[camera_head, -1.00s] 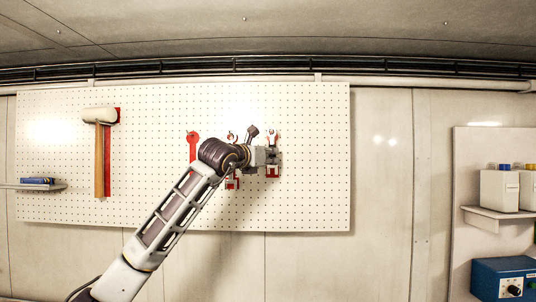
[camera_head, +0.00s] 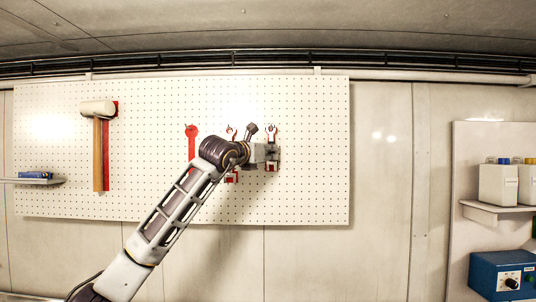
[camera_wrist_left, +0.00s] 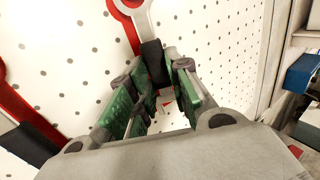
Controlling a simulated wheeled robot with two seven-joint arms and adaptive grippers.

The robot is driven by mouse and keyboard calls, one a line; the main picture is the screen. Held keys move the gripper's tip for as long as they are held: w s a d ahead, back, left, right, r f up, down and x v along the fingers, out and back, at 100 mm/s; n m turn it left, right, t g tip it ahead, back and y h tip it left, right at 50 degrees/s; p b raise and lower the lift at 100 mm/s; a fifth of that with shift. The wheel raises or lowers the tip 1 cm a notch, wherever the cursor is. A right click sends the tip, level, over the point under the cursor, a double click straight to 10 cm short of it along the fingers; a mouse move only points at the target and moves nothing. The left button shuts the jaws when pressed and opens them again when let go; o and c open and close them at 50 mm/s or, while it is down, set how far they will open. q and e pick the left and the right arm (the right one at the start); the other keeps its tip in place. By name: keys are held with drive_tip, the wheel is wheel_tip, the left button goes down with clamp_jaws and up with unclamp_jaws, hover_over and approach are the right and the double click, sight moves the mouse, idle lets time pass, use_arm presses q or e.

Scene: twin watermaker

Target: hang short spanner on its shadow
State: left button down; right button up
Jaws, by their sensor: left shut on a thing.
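The short spanner shows in the left wrist view with a pale metal head (camera_wrist_left: 143,18) and a dark grip (camera_wrist_left: 152,52). My left gripper (camera_wrist_left: 158,95) is shut on it, with green-padded fingers on both sides of the grip. A red shadow (camera_wrist_left: 127,22) shows on the pegboard just behind and left of the spanner, so the two look slightly offset. In the head view my left gripper (camera_head: 272,155) is at the pegboard, with the spanner head (camera_head: 271,130) above it. Whether the spanner touches the board I cannot tell. My right gripper is out of view.
The white pegboard (camera_head: 310,190) also carries a mallet (camera_head: 98,108) at left and a bare red shadow (camera_head: 192,131). My arm partly hides other red shapes (camera_head: 231,177). A shelf with white containers (camera_head: 497,186) and a blue box (camera_head: 500,275) stand at right.

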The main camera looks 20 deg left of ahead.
use_arm(q)
drive_tip(key=c, duration=1.3)
unclamp_jaws()
drive_tip(key=shift+o, duration=0.2)
drive_tip(key=v, duration=1.2)
drive_tip(key=shift+f, duration=0.1)
